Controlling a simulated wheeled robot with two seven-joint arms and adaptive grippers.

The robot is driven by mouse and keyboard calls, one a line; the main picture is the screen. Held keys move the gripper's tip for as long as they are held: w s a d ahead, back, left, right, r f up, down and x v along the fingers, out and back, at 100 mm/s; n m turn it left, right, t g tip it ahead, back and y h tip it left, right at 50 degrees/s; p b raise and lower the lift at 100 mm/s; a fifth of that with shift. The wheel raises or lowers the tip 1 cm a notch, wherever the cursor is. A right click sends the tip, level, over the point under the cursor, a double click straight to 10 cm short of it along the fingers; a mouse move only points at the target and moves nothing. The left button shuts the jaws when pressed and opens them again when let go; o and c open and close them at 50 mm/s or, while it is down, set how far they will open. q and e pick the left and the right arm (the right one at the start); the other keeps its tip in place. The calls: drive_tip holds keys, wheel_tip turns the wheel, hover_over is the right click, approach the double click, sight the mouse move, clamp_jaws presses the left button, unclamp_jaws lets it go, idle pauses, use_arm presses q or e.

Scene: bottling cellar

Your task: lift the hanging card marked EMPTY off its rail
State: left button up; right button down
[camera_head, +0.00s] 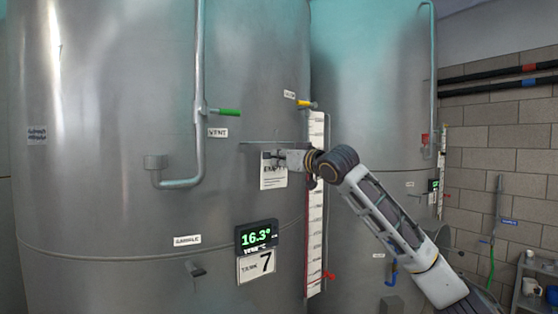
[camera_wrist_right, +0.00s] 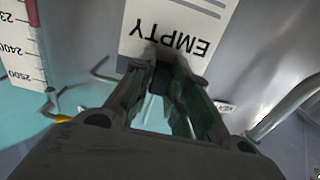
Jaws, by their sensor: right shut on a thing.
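The white card marked EMPTY (camera_head: 272,178) hangs upright against the front of the large steel tank, below a thin rail (camera_head: 262,143). My right gripper (camera_head: 277,156) is at the card's upper edge and is shut on it. In the right wrist view the card (camera_wrist_right: 180,25) appears upside down, with the fingertips (camera_wrist_right: 166,70) closed at its edge beside the word EMPTY. A bent end of the rail (camera_wrist_right: 100,72) shows to the left there. Whether the card still touches the rail is hidden by the fingers. My left gripper is not in view.
A level scale (camera_head: 315,200) stands just right of the card. A green-handled vent valve (camera_head: 228,112) and a yellow-handled valve (camera_head: 304,103) are above. A display (camera_head: 256,237) reading 16.3 and a tank 7 plate (camera_head: 257,265) are below.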

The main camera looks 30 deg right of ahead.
drive_tip(key=s+b, duration=0.3)
drive_tip(key=s, duration=0.4)
drive_tip(key=shift+s+d+b, duration=0.2)
drive_tip(key=shift+d+b, duration=0.15)
idle(1.1)
idle(0.4)
